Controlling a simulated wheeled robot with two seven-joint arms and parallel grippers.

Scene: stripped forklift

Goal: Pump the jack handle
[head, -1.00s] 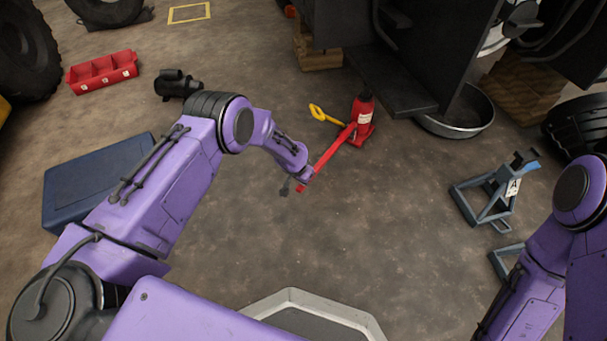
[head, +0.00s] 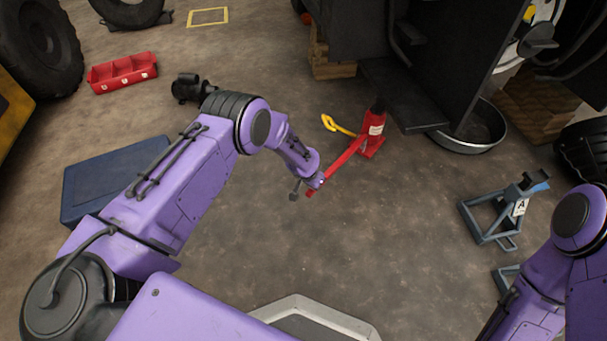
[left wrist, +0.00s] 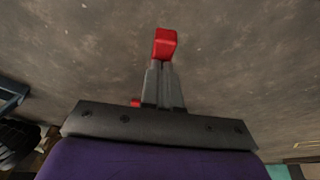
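A yellow hooked piece (head: 338,125) is just left of the jack. A round metal pan (head: 470,145) and a blue-grey jack stand (head: 492,215) are to the right. A blue case (head: 115,180) lies behind my left arm. The floor in front of the jack is clear.

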